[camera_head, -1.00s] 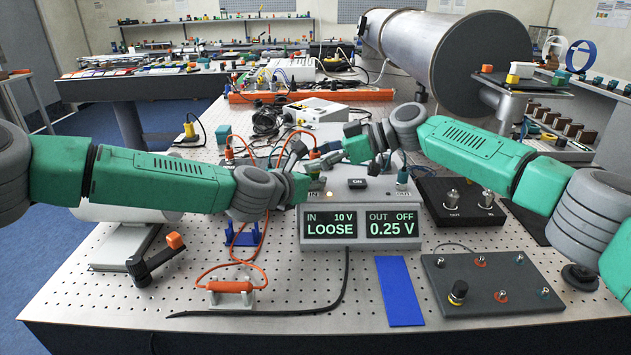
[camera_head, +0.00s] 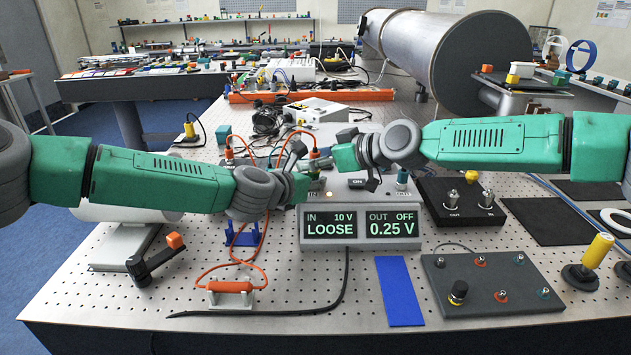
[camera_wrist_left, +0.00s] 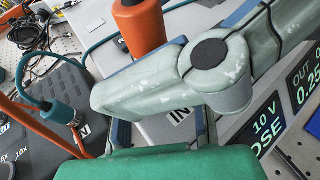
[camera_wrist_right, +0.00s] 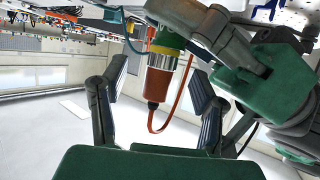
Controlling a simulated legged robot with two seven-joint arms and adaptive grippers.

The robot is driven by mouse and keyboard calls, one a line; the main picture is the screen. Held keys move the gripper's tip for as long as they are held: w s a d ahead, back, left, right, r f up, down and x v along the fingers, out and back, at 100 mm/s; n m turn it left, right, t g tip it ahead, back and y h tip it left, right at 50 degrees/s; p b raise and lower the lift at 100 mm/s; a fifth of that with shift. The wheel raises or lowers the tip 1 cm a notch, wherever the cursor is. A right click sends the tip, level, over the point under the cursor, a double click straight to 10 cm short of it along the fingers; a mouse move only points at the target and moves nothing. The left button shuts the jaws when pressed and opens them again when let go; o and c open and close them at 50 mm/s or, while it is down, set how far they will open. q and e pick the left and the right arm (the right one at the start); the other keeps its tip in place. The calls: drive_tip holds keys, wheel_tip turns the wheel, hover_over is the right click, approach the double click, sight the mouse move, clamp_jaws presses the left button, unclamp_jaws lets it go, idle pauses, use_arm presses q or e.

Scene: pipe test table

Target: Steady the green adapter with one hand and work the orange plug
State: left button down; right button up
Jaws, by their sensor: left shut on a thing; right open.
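The orange plug (camera_head: 314,153) stands upright at the IN side of the grey meter box (camera_head: 330,230). In the right wrist view the plug (camera_wrist_right: 158,84) has a metal collar and meets the green adapter (camera_wrist_right: 168,44). My left gripper (camera_head: 303,178) is shut on the adapter, which its fingers largely hide in the left wrist view; the plug (camera_wrist_left: 138,25) rises beyond them. My right gripper (camera_wrist_right: 155,105) is open, its two dark fingers on either side of the plug, with visible gaps. The meter reads IN 10 V, LOOSE, OUT OFF, 0.25 V.
A teal plug (camera_head: 402,176) stands at the meter's OUT side. An orange cable (camera_head: 232,265) runs to a small orange part in front. A grey socket box (camera_head: 490,283), a black box (camera_head: 460,205) and a blue plate (camera_head: 400,290) lie right of centre.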

drive_tip(key=shift+m+t+h, duration=0.4)
drive_tip(key=shift+t, duration=0.1)
drive_tip(key=shift+a, duration=0.15)
drive_tip(key=shift+r+m+t+h, duration=0.1)
drive_tip(key=shift+m+t+h, duration=0.4)
drive_tip(key=shift+m, duration=0.2)
drive_tip(key=shift+s+m+t, duration=0.15)
drive_tip(key=shift+m+t, duration=0.15)
drive_tip(key=m+t+h, duration=0.2)
drive_tip(key=m+h, duration=0.1)
drive_tip(key=h, duration=0.1)
drive_tip(key=shift+m, duration=0.4)
use_arm(q)
drive_tip(key=shift+r, duration=0.1)
use_arm(e)
drive_tip(key=shift+d+m+t+h, duration=0.2)
drive_tip(key=shift+m+t+h, duration=0.1)
drive_tip(key=shift+h, duration=0.1)
